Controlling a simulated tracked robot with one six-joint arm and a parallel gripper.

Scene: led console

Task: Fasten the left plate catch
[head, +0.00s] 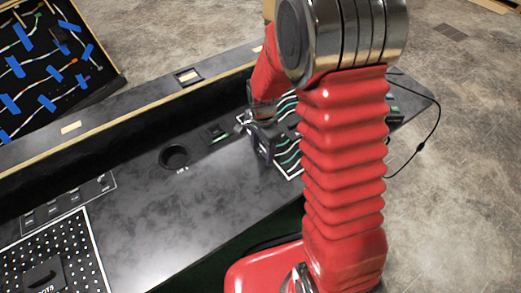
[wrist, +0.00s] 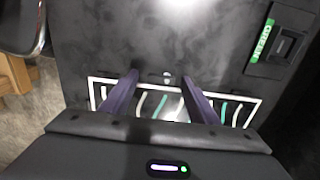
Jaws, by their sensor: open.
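My gripper (wrist: 158,74) is open in the wrist view, its two dark fingers apart with nothing held between them. It hangs over a white-framed panel (wrist: 258,101) with curved white and green stripes. A small pale fitting (wrist: 167,75) shows between the fingertips at the panel's edge; I cannot tell if it is a plate catch. In the head view my gripper (head: 262,142) is beside the striped panel (head: 289,153), which my red arm partly covers. I cannot pick out the left plate catch for certain in either view.
A green-labelled switch (wrist: 262,42) is at the wrist view's upper right. On the dark console are a round hole (head: 174,157) and a dotted panel (head: 73,245). A tilted board (head: 50,75) with blue tape stands behind. The console's middle is clear.

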